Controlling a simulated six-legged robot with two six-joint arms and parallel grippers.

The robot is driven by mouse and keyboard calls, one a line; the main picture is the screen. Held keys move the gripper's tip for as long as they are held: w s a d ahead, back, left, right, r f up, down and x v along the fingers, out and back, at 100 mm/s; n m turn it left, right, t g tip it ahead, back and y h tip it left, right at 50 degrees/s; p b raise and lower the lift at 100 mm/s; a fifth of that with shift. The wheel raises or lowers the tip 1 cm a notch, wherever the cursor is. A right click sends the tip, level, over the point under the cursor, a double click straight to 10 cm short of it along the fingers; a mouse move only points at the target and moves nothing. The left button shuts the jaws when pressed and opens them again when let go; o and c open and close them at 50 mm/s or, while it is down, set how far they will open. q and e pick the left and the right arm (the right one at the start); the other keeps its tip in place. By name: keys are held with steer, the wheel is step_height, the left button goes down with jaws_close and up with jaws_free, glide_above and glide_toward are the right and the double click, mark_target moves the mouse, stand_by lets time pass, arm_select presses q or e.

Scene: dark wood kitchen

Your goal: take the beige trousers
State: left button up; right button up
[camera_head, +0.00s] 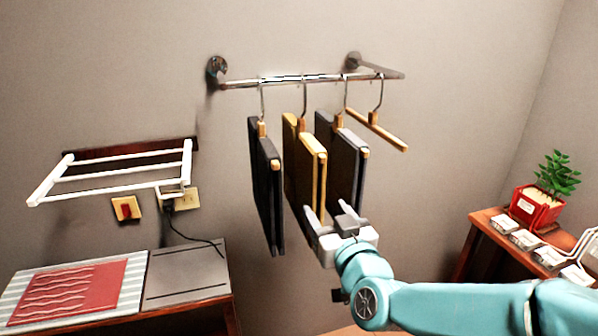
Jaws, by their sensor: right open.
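The beige trousers (304,162) look yellow-tan and hang folded over a hanger, between two dark pairs on the wall rail (290,81). My right gripper (327,212) is open, its fingers pointing up at the lower end of the beige trousers and the right dark pair. Its left finger overlaps the beige trousers' lower edge in the picture. I cannot tell whether it touches them. No cloth is clearly seen between the fingers. My left gripper is out of view.
Dark trousers (265,185) hang left of the beige pair and more dark trousers (345,160) close on the right. An empty hanger (375,128) is at the rail's right. A white drying rack (115,172) juts from the wall at left. A potted plant (540,200) stands right.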

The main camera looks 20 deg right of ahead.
mark_target(322, 199)
steer(key=w, duration=0.3)
steer(key=w+p, duration=0.1)
steer(key=shift+w+d+r, duration=0.15)
steer(key=shift+d+r, duration=0.05)
steer(key=shift+d, duration=0.1)
steer(key=w+p, duration=0.2)
steer(key=w, duration=0.1)
steer(key=w+r+p, duration=0.1)
steer(key=w, duration=0.1)
steer(key=shift+w+f, duration=0.1)
steer(key=shift+w, duration=0.2)
steer(key=shift+a, duration=0.1)
jaws_close()
